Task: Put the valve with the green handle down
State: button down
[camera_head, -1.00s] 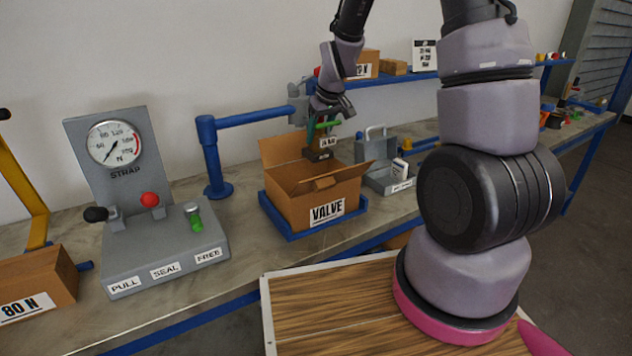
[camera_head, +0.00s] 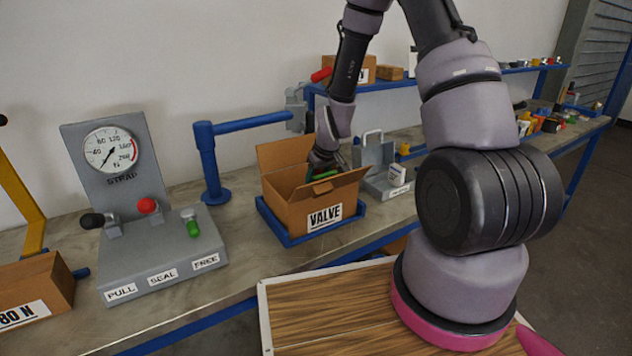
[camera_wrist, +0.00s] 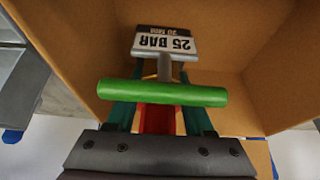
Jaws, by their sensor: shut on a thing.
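The valve with the green handle (camera_wrist: 165,93) is held in my gripper (camera_wrist: 160,118), in the wrist view. A tag reading "25 BAR" (camera_wrist: 163,42) is on it, and a red part shows between the fingers. In the head view my gripper (camera_head: 322,172) reaches down into the open cardboard box (camera_head: 290,212) labelled "VALVE", with a bit of the green handle (camera_head: 325,175) showing at the box's rim. The valve's lower part is hidden, so I cannot tell if it touches the box floor.
The box stands in a blue tray (camera_head: 270,221) on the bench. Left of it are a blue post with an arm (camera_head: 209,165) and a grey strap machine (camera_head: 165,255) with a gauge and levers. A grey metal case (camera_head: 378,170) stands close to the right. Box flaps stand open around my gripper.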

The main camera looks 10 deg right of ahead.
jog(key=shift+c, duration=1.4)
grip_release()
jog(key=v, duration=1.2)
jog(key=shift+r, duration=0.2)
jog(key=s+d+r+m+t, duration=0.1)
jog(key=s+r+m, duration=0.3)
jog(key=s+r, duration=0.6)
jog(key=s+d+r+m+t, duration=0.2)
jog(key=s+r, duration=0.9)
jog(key=r, duration=0.6)
jog(key=shift+s+d+m+y, duration=0.3)
jog(key=shift+d+m, duration=0.1)
jog(key=shift+m, duration=0.5)
jog(key=shift+w+r, duration=0.1)
